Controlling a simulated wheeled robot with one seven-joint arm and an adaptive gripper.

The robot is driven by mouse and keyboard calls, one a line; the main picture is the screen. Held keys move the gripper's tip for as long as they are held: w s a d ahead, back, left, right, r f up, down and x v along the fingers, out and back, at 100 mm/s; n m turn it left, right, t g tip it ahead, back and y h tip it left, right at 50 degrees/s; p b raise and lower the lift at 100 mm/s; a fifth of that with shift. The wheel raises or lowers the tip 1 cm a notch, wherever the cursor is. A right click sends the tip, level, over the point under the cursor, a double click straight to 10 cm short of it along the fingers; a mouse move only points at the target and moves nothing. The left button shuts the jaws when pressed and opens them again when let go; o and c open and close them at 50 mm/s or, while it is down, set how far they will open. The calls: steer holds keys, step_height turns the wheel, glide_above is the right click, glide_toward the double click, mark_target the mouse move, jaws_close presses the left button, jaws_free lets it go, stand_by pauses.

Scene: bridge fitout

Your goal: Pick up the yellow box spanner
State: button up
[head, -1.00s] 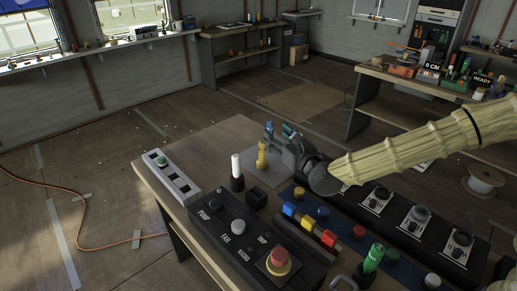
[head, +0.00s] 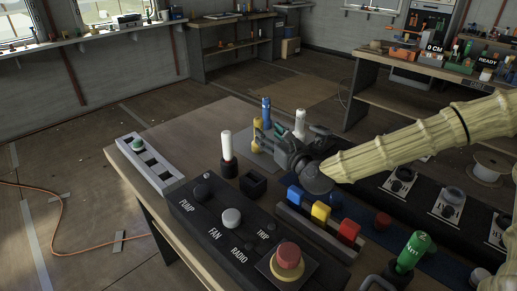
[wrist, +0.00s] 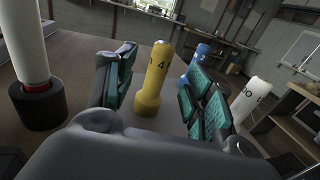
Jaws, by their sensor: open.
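The yellow box spanner (head: 256,126) stands upright on a grey mat, partly hidden by my gripper in the head view. In the wrist view the yellow spanner (wrist: 153,78), marked with a 4, shows in the gap between my fingers. My gripper (wrist: 160,88) is open, with one green-padded finger on each side of the spanner in the picture. No contact shows, and I cannot tell how deep it sits between the pads. The gripper also shows in the head view (head: 273,137), low over the mat.
A blue spanner (head: 266,109) and a white one (head: 300,122) stand close by; in the wrist view the white one (wrist: 250,98) is right of my fingers. A white-and-red post in a black holder (head: 228,150) stands left. The control panel (head: 215,215) and coloured switches (head: 320,212) lie in front.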

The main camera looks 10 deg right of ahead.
step_height(320, 180, down, 2)
steer(key=shift+w+f+b, duration=0.1)
steer(key=shift+w+b, duration=0.05)
steer(key=shift+b, duration=0.5)
steer(key=shift+p+x, duration=0.4)
steer(key=shift+x, duration=3.35)
steer(key=shift+d, duration=0.1)
jaws_close()
